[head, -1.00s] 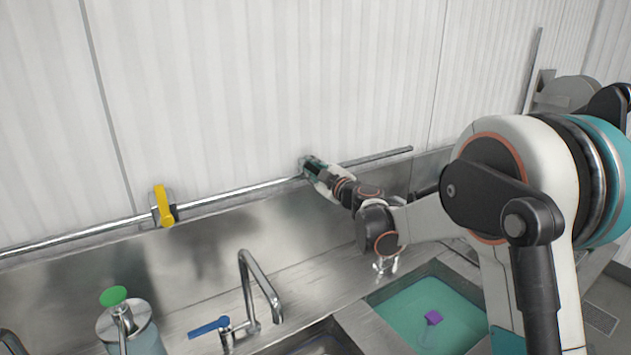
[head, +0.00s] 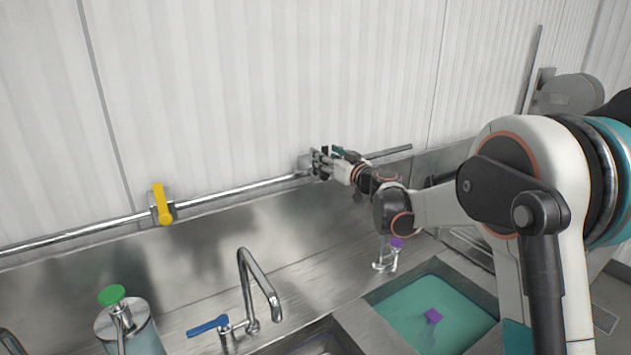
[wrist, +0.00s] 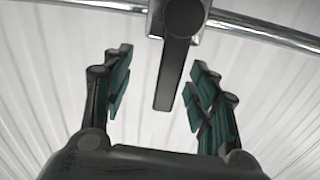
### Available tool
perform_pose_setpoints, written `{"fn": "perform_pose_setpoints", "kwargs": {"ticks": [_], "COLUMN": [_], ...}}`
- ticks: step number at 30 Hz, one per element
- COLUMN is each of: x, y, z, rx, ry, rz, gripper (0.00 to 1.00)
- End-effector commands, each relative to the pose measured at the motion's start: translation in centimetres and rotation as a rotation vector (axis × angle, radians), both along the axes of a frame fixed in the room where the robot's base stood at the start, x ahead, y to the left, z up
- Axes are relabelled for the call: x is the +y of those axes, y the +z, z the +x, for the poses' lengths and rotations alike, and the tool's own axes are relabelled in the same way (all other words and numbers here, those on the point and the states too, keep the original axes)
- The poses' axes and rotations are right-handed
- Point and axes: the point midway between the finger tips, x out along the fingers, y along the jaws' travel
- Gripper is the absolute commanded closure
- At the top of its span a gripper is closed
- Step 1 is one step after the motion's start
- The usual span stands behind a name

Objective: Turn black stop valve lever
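The black stop valve lever (wrist: 173,75) shows in the wrist view, joined to a round black hub on the metal pipe (wrist: 265,33). It points down in that picture, into the gap between my fingers. My gripper (wrist: 152,95) is open, with one finger on each side of the lever and a visible gap to both. In the head view my gripper (head: 322,162) is at the valve on the wall pipe (head: 255,188). The lever itself is hard to make out there, as my fingers cover most of it.
A yellow valve lever (head: 162,204) sits on the same pipe to the left. Below are a faucet (head: 258,285) with a blue handle (head: 208,326), a green-topped dispenser (head: 125,320) and a teal-filled sink (head: 405,310) with a purple block. The wall above the pipe is clear.

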Motion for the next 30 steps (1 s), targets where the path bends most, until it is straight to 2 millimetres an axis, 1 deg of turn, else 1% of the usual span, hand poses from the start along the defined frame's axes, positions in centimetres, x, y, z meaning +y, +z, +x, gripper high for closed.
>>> {"fn": "perform_pose_setpoints", "kwargs": {"ticks": [1,4,5,17,30], "x": [0.1,0.1,0.1,-0.1,-2.3], "y": [0.0,0.0,0.0,0.0,0.0], "z": [0.0,-0.1,-0.1,-0.3,-3.6], "rx": [0.000,-0.001,-0.001,-0.001,-0.001], "ry": [0.001,0.002,0.002,0.002,0.002], "rz": [0.000,-0.001,-0.001,-0.001,-0.002], "gripper": [0.32,0.18,0.17,0.17,0.17]}}
